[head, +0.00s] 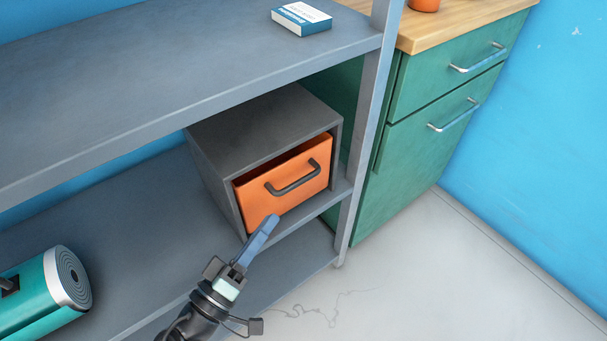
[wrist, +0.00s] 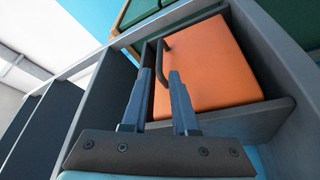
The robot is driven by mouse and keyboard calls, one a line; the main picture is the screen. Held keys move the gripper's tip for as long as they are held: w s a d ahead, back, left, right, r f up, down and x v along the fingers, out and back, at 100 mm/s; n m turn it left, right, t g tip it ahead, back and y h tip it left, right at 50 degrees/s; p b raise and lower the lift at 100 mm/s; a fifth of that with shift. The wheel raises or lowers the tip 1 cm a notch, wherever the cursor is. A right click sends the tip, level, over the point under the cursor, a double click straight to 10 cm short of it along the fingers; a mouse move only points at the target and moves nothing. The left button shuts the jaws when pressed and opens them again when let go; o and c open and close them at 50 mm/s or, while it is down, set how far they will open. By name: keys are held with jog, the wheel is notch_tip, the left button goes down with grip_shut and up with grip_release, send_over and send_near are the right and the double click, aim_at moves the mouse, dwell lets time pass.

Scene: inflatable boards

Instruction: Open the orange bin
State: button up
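The orange bin (head: 312,154) is a drawer with a dark bar handle (head: 291,181), set in a grey box (head: 265,118) on the shelf. A dark gap shows above its front; I cannot tell whether it is slightly out. My gripper (head: 270,225) is below and in front of the bin, apart from the handle in the head view. In the wrist view, my gripper (wrist: 160,74) has its two fingers apart with nothing held. The handle (wrist: 162,60) shows just beyond the fingertips, against the orange front (wrist: 208,65).
A grey shelf unit (head: 130,100) surrounds the box, with an upright post (head: 366,130) to its right. A teal roll (head: 45,290) lies on the lower shelf. A blue-and-white box (head: 301,18) is on top. Green cabinets (head: 415,170) stand right; the floor (head: 440,270) there is clear.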

aim_at(298, 181)
jog(key=b+x, duration=0.1)
jog(key=x, duration=0.9)
jog(key=shift+w+d, duration=0.15)
jog(key=shift+w, duration=0.1)
grip_shut()
dwell(0.9)
